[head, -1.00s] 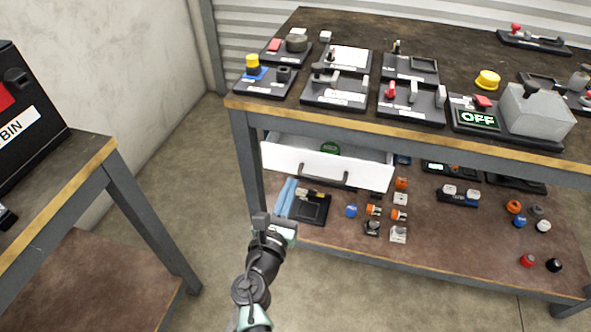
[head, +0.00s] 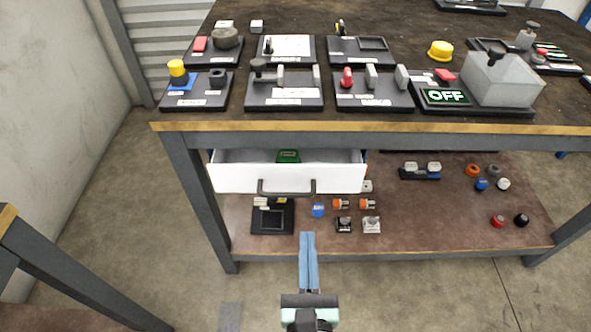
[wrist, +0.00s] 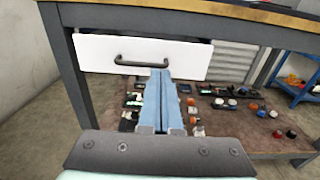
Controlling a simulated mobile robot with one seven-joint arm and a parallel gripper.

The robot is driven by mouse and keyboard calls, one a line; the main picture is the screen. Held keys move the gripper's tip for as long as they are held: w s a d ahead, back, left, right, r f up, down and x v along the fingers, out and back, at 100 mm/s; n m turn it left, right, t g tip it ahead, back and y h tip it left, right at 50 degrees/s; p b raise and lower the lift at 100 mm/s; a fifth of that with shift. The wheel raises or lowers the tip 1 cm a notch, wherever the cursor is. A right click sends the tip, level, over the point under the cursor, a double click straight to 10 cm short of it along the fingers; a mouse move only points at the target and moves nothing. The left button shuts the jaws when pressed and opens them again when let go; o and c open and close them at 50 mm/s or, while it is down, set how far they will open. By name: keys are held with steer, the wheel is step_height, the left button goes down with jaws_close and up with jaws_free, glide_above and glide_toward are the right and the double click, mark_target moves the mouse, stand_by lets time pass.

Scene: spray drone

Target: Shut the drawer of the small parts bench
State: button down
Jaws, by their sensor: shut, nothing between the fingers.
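The white drawer (head: 230,178) of the small parts bench (head: 350,132) stands partly open under the bench top, with a dark bar handle (head: 287,189) on its front. A green item (head: 288,156) lies inside it. My gripper (head: 307,236) has its blue fingers together and empty, pointing at the bench. In the head view the fingertips show a little below the handle. In the wrist view the drawer (wrist: 185,60) and its handle (wrist: 135,64) are ahead, and the fingertips (wrist: 163,72) overlap the drawer front's lower edge. The frames do not clearly show contact.
The bench top carries several switch panels, a yellow button (head: 440,50) and a grey box (head: 500,82). The lower shelf (head: 440,222) holds several small knobs and parts. Another table (head: 60,290) stands at the left. The floor between is clear.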

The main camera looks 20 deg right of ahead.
mark_target(307, 168)
steer(key=x, duration=0.4)
steer(key=p+x, duration=0.1)
steer(key=x, duration=0.4)
steer(key=p+x, duration=0.1)
steer(key=x, duration=0.3)
steer(key=shift+w+d+r, duration=0.25)
steer(key=shift+r, duration=0.1)
steer(key=shift+w, duration=0.1)
